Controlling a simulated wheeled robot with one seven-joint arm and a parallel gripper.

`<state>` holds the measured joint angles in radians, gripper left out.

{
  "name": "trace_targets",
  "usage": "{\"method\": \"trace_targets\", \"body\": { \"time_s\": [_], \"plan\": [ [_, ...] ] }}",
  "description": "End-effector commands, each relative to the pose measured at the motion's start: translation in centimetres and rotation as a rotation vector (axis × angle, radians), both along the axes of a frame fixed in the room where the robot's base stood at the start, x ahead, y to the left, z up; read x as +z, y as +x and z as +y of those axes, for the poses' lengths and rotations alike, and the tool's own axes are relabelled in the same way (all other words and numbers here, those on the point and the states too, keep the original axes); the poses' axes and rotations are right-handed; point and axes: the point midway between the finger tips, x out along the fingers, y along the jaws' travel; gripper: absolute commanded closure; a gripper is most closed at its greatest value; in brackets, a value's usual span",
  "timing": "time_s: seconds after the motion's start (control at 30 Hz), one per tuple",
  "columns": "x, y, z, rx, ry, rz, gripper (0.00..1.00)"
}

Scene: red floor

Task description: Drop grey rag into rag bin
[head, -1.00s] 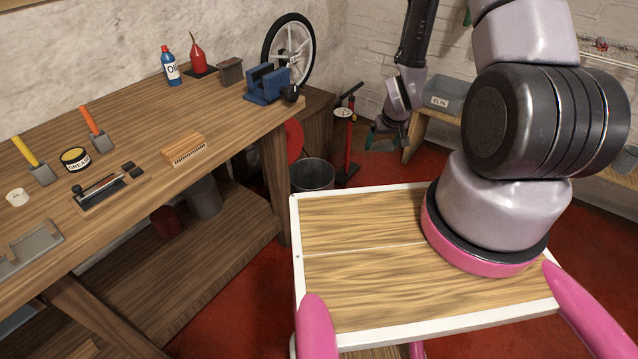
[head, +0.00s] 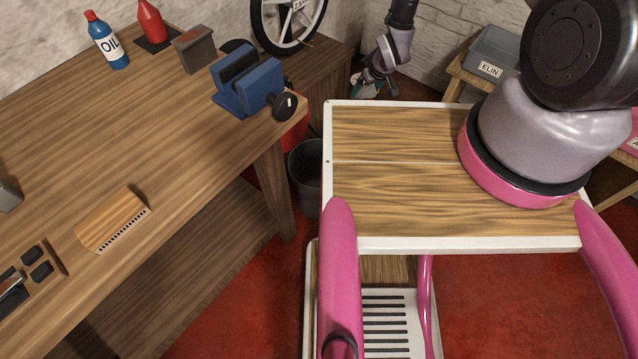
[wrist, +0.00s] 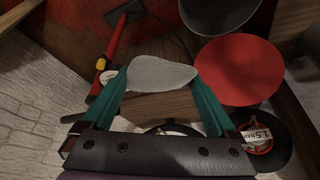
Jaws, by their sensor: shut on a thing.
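The grey rag (wrist: 160,73) shows in the wrist view as a pale, flat-looking shape between the teal fingertips. My gripper (wrist: 163,82) is shut on it and holds it above the floor. In the head view my gripper (head: 372,88) is small, beyond the far edge of the wood-topped surface, and the rag is hard to make out there. A dark round bin (head: 307,172) stands on the floor beside the workbench; a dark bin (wrist: 222,12) also shows at the top of the wrist view. No label shows that either is the rag bin.
The workbench (head: 190,140) holds a blue vise (head: 248,82) and an oil bottle (head: 106,40). A grey ELIN box (head: 493,52) stands back right.

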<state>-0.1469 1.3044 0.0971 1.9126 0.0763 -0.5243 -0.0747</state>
Motion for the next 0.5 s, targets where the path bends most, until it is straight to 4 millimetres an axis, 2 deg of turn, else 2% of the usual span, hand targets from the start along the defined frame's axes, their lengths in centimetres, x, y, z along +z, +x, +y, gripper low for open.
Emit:
{"method": "trace_targets", "body": {
  "time_s": [0.03, 0.2, 0.33, 0.5],
  "plan": [
    [-2.8, -0.4, 2.2, 0.061, 0.000, 0.004, 0.59],
    [-10.4, -2.0, 8.1, 0.248, -0.004, 0.002, 0.59],
    [-15.1, -3.9, 11.4, 0.365, -0.008, -0.003, 0.59],
    [-18.8, -5.7, 13.6, 0.457, -0.014, -0.007, 0.59]
  ]
}}
